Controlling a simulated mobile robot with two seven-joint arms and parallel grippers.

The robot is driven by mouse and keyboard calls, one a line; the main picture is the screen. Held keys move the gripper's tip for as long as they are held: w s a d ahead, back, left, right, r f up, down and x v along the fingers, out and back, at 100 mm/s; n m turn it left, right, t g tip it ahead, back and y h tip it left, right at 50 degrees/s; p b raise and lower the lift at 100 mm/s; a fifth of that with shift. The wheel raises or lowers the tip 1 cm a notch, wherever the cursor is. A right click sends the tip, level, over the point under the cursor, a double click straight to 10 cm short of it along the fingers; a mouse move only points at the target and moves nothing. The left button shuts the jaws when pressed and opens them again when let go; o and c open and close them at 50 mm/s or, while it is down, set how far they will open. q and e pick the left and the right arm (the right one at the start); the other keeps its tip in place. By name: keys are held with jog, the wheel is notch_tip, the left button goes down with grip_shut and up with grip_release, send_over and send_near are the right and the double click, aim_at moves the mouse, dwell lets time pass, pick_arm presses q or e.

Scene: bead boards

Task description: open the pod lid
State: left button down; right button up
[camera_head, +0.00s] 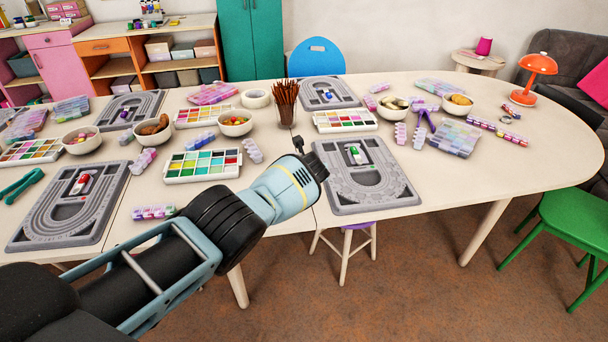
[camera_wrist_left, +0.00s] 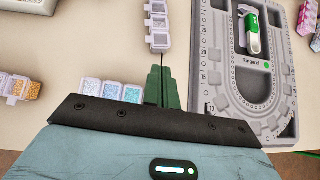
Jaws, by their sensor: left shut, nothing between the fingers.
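Strips of small lidded bead pods lie on the table; I cannot tell which lid is the task's. In the left wrist view, a pale pod strip (camera_wrist_left: 158,22) lies just beyond my left fingertips. In the head view my left gripper (camera_head: 298,143) is over the table's front middle. My right gripper is not seen.
A grey bead board (camera_head: 365,180) with a green-and-white item lies right of my gripper. A paint-like bead tray (camera_head: 203,165), a pod strip (camera_head: 252,150) and a cup of brown sticks (camera_head: 286,103) stand nearby. The table's right end (camera_head: 545,160) has free room.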

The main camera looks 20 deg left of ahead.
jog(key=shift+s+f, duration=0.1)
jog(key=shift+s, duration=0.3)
pick_arm(q)
jog(key=shift+r+p, duration=0.3)
jog(key=shift+r, duration=0.45)
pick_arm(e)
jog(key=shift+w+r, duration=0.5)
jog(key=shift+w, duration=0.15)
